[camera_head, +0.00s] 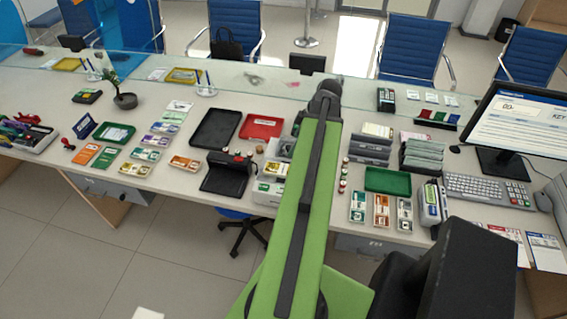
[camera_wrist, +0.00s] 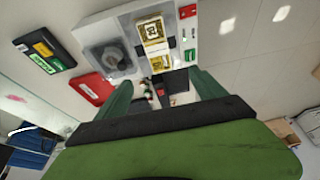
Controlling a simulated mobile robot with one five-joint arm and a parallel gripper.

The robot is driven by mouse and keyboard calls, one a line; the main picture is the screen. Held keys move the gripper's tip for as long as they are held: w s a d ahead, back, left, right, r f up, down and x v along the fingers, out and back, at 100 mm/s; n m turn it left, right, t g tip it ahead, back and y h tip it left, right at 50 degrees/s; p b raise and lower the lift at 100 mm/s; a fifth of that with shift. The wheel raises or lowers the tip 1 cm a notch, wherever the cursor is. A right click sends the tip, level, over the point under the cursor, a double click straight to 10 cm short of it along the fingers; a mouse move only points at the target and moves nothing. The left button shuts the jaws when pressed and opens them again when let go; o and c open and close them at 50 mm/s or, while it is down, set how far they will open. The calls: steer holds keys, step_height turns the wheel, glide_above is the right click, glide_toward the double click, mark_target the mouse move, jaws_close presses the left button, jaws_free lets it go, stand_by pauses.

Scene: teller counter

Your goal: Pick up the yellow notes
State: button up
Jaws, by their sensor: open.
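The yellow notes (camera_wrist: 152,34) show in the wrist view as a banded stack with a pale label. They lie on a light grey machine (camera_wrist: 104,25) with a round dark part beside them. My gripper (camera_wrist: 160,82) is open, its two green fingers spread wide. The notes appear beyond the fingertips, roughly between them in the picture and apart from them. Nothing is held.
Small stamps or bottles stand close by. A monitor (camera_head: 520,118) and keyboard (camera_head: 487,190) are at the right.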

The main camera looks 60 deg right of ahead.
steer(key=s+d, duration=0.1)
steer(key=s, duration=0.1)
steer(key=b, duration=1.2)
glide_above(283, 169)
steer(key=s+d, duration=0.1)
steer(key=s, duration=0.2)
steer(key=f, duration=1.1)
steer(key=shift+w+d, duration=0.15)
steer(key=shift+w, duration=0.05)
steer(key=shift+w+r+p, duration=0.1)
steer(key=shift+p, duration=0.2)
steer(key=b+x, duration=0.5)
steer(key=shift+a, duration=0.25)
steer(key=c, duration=1.7)
steer(key=shift+r+p, duration=0.15)
steer(key=shift+p, duration=0.2)
